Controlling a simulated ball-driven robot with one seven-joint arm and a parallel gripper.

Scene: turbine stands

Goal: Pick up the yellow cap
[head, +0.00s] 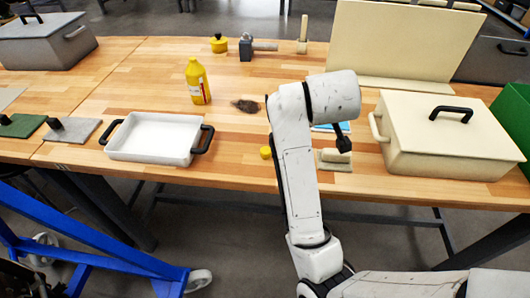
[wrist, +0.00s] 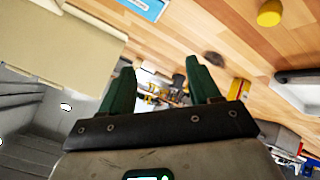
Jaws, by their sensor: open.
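A small round yellow cap (head: 265,152) sits on the wooden table near its front edge, just left of my arm in the head view. A round yellow thing, apparently this cap, shows at the top right of the wrist view (wrist: 270,13). My gripper (wrist: 160,80) has two green fingers spread apart with nothing between them. The cap lies off to the right of the fingers in the wrist view, clear of them. In the head view my white arm hides most of the gripper.
A white tray (head: 155,137) with black handles is to the left. A cream lidded box (head: 447,135) and a cream panel (head: 400,40) stand at right. A yellow lidded pot (head: 218,43) is at the back.

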